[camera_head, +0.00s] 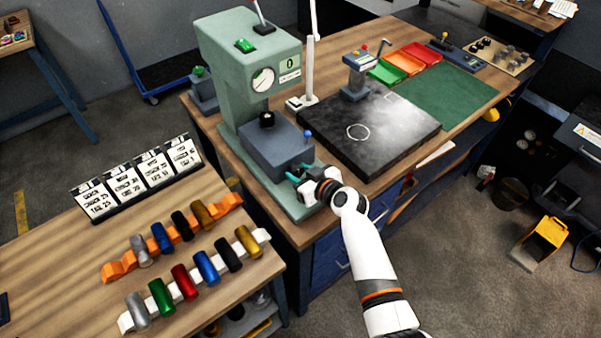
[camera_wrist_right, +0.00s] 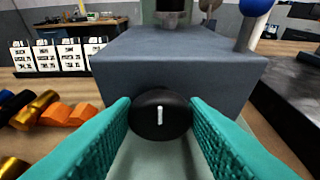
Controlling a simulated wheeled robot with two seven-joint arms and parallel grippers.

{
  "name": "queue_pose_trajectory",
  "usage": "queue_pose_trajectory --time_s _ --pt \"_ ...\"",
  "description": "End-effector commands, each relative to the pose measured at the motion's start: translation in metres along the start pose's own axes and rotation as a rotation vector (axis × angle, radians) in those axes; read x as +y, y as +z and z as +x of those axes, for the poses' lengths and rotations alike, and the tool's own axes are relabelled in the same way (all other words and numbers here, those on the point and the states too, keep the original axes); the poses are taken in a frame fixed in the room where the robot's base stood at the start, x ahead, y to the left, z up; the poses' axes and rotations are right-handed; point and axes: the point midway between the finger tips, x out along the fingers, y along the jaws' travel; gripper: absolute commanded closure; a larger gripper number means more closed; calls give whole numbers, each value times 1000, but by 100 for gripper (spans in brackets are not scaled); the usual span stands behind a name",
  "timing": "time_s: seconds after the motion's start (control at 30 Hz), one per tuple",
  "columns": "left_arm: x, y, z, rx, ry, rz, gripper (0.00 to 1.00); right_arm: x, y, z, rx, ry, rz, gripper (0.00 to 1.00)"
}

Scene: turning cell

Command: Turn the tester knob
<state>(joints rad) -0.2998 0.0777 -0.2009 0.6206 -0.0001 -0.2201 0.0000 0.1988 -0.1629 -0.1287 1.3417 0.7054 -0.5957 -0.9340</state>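The tester is a green press-like machine (camera_head: 221,73) with a dial and a display reading 0. A grey-blue block (camera_head: 275,150) sits at its foot. The tester knob (camera_wrist_right: 160,114) is round and black, on the block's front face, with its white mark upright. In the head view my right gripper (camera_head: 297,177) is at the block's front and hides the knob. In the wrist view its teal fingers (camera_wrist_right: 160,105) stand left and right of the knob, very close to its sides. I cannot tell whether they press on it. My left gripper is not in view.
A blue-balled lever (camera_head: 308,135) rises from the block's right side. A black plate (camera_head: 375,130) lies to the right on the bench. A nearer table (camera_head: 70,270) holds racks of coloured cylinders and label cards (camera_head: 138,177).

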Motion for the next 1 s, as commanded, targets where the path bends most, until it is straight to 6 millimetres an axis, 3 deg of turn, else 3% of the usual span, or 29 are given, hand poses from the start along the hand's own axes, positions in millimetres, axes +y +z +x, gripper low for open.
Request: queue_pose_trajectory --time_s 0.03,0.1,0.47,1.0 --pt "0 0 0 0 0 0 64 0 0 0 0 -1 0 73" --pt "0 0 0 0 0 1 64 0 0 0 0 -1 0 83" --pt "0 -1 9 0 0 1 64 -1 -2 1 0 27 65 83" --pt "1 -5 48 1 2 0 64 -6 -4 2 -1 172 416 83"
